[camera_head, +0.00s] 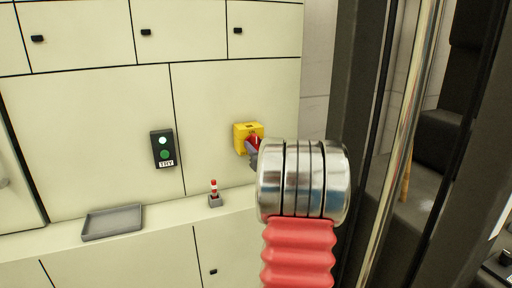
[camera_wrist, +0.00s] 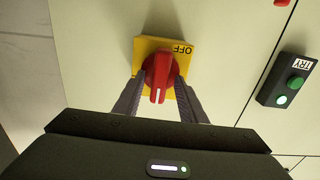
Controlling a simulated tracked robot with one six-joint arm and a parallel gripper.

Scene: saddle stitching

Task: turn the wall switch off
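The wall switch is a red rotary knob (camera_wrist: 159,75) on a yellow plate (camera_wrist: 147,46), which also shows in the head view (camera_head: 241,129). In the wrist view the plate bears the word OFF, seen upside down, at its upper right. The white mark on the knob points toward the bottom of the wrist picture, away from OFF. My gripper (camera_wrist: 160,84) has its two fingers apart, one on each side of the knob. I cannot tell whether they touch it. In the head view my gripper (camera_head: 252,146) reaches the plate from the right and partly hides the knob.
A black box with two round buttons and a TRY label (camera_head: 162,149) is on the wall left of the switch. A dark post (camera_head: 355,75) stands at right.

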